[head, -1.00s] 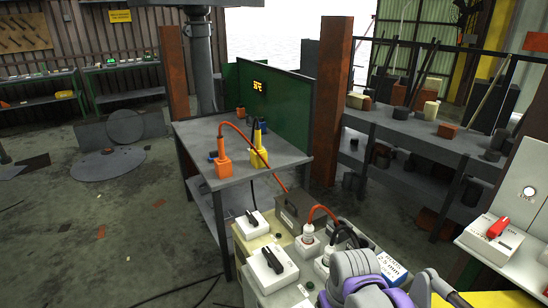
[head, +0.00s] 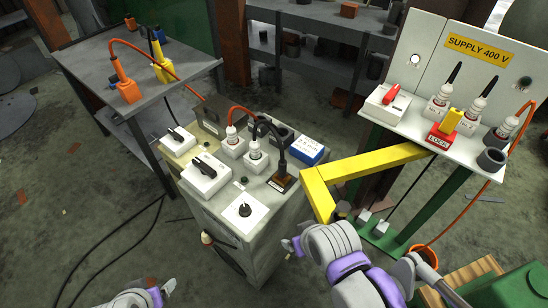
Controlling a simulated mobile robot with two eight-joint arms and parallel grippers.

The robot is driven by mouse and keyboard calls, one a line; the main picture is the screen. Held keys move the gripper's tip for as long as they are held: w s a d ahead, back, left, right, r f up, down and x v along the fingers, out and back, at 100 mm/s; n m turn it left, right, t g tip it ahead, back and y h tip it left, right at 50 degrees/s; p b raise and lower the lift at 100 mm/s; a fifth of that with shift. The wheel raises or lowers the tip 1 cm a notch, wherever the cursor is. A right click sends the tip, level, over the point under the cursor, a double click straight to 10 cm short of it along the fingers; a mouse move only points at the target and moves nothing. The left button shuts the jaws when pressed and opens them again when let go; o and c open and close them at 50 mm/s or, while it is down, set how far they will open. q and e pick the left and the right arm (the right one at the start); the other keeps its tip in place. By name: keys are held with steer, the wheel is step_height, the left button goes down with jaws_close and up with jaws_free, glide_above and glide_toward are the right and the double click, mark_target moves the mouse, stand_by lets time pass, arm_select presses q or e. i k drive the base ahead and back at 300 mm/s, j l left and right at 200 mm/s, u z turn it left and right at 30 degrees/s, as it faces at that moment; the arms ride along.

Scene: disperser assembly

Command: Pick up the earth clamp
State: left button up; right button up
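I cannot pick out the earth clamp for certain. A small tan, clamp-like piece (head: 207,239) with a dark cable hangs on the front side of the grey cabinet (head: 262,235); it may be the clamp, but it is too small to tell. My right arm comes in from the lower right, with its end (head: 291,246) to the right of the cabinet and apart from that piece. Part of my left arm (head: 140,297) shows at the bottom edge, below and left of the cabinet. Neither gripper's fingers show clearly, and I see nothing held.
The cabinet top carries white switch boxes (head: 205,174), plugs with orange and black cables, and a blue box (head: 307,152). A yellow frame (head: 375,165) stands beside my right arm. A supply panel (head: 455,75) is at the right, a grey table (head: 90,55) at the upper left. Floor at lower left is mostly clear.

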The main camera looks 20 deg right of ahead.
mark_target(280, 177)
steer(key=j+z, duration=0.1)
steer(key=j, duration=0.35)
steer(key=k+j+z, duration=0.15)
steer(key=j, duration=0.3)
steer(key=j+z, duration=0.1)
steer(key=j, duration=0.4)
steer(key=i+l, duration=0.35)
steer(key=l, duration=0.15)
